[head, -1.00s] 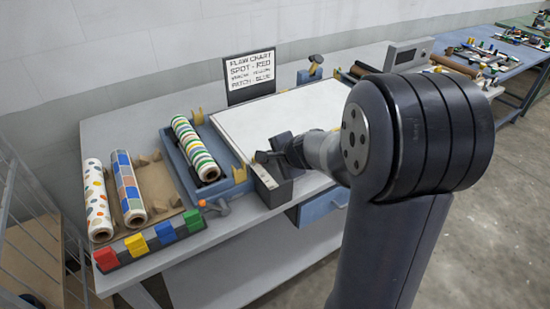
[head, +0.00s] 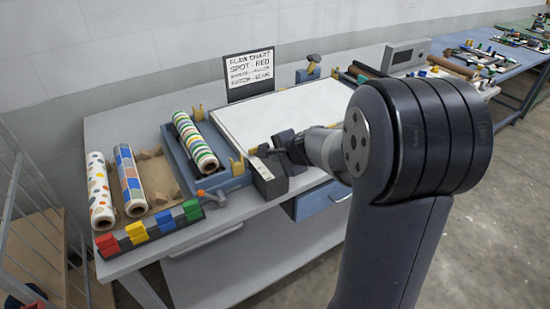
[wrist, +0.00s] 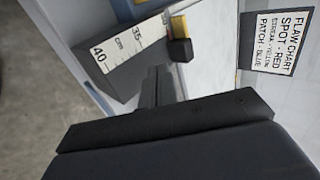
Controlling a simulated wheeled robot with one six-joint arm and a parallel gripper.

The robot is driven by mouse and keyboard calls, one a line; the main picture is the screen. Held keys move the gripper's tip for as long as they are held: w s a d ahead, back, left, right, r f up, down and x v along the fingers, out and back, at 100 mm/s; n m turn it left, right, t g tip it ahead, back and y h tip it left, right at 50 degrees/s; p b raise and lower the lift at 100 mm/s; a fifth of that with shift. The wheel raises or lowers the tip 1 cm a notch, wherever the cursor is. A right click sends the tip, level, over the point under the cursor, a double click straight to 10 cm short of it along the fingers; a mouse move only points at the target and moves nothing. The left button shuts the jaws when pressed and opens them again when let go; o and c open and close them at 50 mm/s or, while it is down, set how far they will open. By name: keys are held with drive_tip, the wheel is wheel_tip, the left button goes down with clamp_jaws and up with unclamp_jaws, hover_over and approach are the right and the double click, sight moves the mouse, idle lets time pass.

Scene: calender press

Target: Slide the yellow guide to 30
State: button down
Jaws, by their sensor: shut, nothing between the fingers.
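The yellow guide (wrist: 179,25) shows in the wrist view as a small yellow piece with a dark block (wrist: 180,50) at its near end. It sits beside the white scale (wrist: 120,45), past the 35 mark on the side away from 40. Its exact reading cannot be told. In the head view a bit of yellow (head: 263,149) shows just left of my gripper (head: 274,151). My gripper (wrist: 158,72) is shut and empty, its tips close below the dark block. Whether they touch it I cannot tell.
The scale's dark box (head: 268,183) stands at the white board's (head: 285,115) front corner. Left are a blue cradle (head: 232,184) with a striped roll (head: 196,142), two more rolls and coloured blocks (head: 137,233). A flaw chart (head: 249,72) stands behind.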

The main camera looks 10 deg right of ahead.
drive_tip(key=shift+v, duration=0.9)
drive_tip(key=shift+s+d+r, duration=0.1)
drive_tip(key=shift+s+r, duration=0.05)
drive_tip(key=shift+r, duration=0.05)
drive_tip(key=v, duration=0.7)
drive_tip(key=shift+s+p, duration=0.4)
drive_tip(key=shift+w+d, duration=0.1)
